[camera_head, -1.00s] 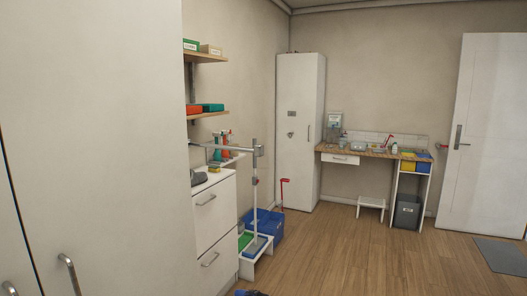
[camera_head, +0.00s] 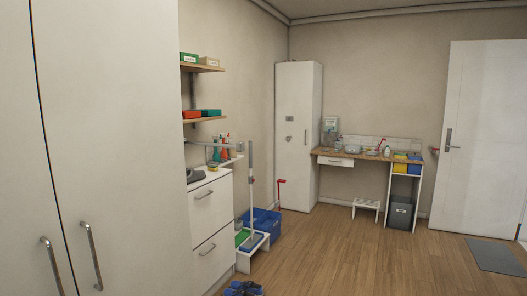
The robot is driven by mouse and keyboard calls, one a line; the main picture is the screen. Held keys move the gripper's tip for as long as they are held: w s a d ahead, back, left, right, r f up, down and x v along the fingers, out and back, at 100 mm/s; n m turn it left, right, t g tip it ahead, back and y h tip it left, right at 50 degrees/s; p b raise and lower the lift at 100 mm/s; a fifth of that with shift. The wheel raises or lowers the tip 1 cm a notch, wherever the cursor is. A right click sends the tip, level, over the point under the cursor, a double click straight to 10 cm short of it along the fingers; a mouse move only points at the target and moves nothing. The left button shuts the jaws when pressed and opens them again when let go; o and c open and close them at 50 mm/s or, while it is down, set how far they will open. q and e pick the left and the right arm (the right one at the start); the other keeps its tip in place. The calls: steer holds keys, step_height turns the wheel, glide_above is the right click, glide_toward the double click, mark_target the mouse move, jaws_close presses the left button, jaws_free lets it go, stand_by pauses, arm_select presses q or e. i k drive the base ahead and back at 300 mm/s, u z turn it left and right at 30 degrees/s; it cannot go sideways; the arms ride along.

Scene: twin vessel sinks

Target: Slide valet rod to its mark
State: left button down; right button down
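A thin grey horizontal bar (camera_head: 205,144) reaches out to the right from beside the tall white cupboard, above the white drawer unit. It may be the valet rod, but I cannot be sure. Its left end is hidden behind the cupboard. A grey upright pole (camera_head: 251,185) stands near its right end; I cannot tell whether they touch. No mark for the rod can be made out. Neither of my grippers is in view.
The tall white cupboard (camera_head: 110,130) fills the left side. The drawer unit (camera_head: 211,211), a low white step (camera_head: 252,258), a blue bin (camera_head: 268,222) and dark blue shoe-like items (camera_head: 243,289) line the left. The wooden floor (camera_head: 360,265) is clear in the middle.

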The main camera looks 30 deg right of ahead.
mark_target(239, 146)
steer(key=z, duration=0.4)
steer(key=i, duration=1.6)
steer(key=u, duration=0.2)
